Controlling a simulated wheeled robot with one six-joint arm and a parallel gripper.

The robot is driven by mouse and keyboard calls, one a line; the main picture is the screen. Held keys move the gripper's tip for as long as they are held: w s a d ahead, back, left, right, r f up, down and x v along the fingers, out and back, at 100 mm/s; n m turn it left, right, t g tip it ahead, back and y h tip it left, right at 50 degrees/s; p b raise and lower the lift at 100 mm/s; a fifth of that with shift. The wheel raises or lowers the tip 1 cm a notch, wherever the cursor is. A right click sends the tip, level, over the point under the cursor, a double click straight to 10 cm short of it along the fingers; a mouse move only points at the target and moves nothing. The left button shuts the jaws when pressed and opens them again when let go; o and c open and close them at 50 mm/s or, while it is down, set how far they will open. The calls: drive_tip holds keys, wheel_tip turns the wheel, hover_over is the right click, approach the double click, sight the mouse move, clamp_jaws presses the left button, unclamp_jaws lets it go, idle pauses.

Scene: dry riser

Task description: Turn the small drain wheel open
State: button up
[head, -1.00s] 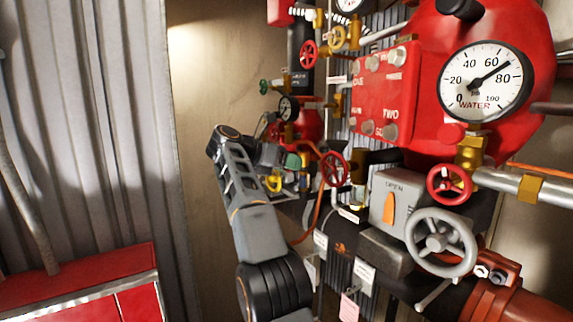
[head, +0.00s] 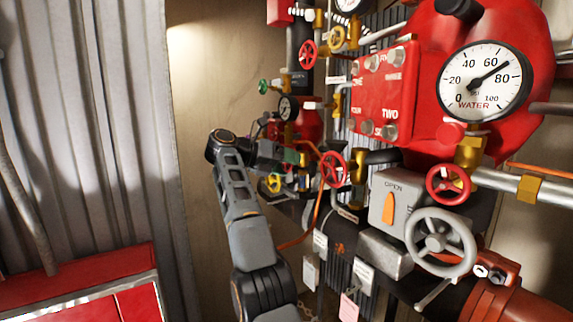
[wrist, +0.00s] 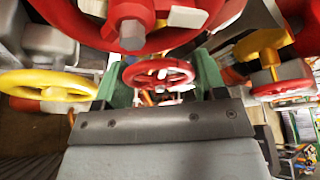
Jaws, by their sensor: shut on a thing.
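A small red wheel (wrist: 158,74), which I take to be the drain wheel, sits in the middle of the wrist view. My gripper (wrist: 160,82) has one green finger on each side of its rim and is shut on it. The wheel's lower part is hidden behind the gripper body. In the head view my gripper (head: 291,158) is at the far pipework, left of a larger red wheel (head: 334,169). The held wheel is hard to make out there.
A yellow wheel (wrist: 45,86) is close on the left in the wrist view, and a red wheel on a yellow valve (wrist: 283,90) is on the right. A large red body (wrist: 132,36) hangs just above. A grey handwheel (head: 440,243) stands at the right.

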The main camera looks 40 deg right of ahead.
drive_tip(key=o, duration=0.9)
